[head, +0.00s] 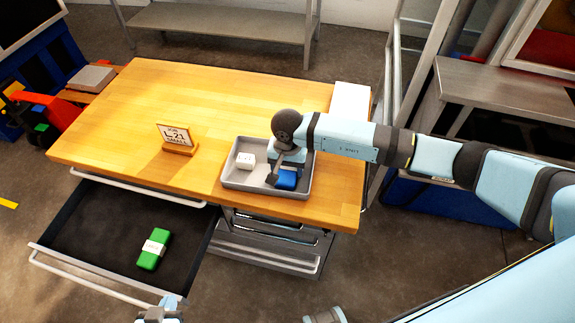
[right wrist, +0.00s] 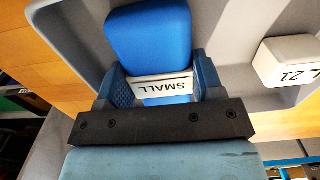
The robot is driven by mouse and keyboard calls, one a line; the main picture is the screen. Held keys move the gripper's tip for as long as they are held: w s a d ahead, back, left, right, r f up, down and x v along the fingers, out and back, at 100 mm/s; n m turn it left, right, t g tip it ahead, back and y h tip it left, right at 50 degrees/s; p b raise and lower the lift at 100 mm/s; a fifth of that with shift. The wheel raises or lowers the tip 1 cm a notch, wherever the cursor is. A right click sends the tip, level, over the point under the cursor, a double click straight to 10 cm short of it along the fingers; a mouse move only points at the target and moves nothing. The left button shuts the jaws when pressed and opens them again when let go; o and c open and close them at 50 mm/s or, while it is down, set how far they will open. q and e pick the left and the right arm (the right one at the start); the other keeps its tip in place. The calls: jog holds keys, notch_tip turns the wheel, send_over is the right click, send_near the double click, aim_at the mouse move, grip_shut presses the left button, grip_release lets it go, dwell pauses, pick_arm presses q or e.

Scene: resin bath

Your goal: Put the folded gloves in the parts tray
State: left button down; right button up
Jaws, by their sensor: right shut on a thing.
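The blue folded gloves (head: 287,179), with a white band reading SMALL, are between the fingers of my right gripper (right wrist: 162,85), which is shut on them. They are in the grey parts tray (head: 238,184), toward its right side; I cannot tell whether they touch its floor. A white block (head: 245,161) marked L 21 also sits in the tray, left of the gloves. A green folded bundle (head: 154,249) with a white band lies in the open drawer. My left gripper (head: 160,313) is partly visible at the bottom edge, its fingers unclear.
The wooden bench top (head: 200,95) is mostly clear. A small sign (head: 175,138) reading JOB L-21 SMALL stands left of the tray. The open drawer (head: 90,225) juts out at the front left. A metal bench (head: 500,95) stands at the right.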

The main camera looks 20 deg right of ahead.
jog(key=shift+f, duration=0.1)
jog(key=o, duration=0.9)
notch_tip(320, 180, up, 12)
jog(key=shift+r+b, duration=0.15)
jog(key=shift+b, duration=0.55)
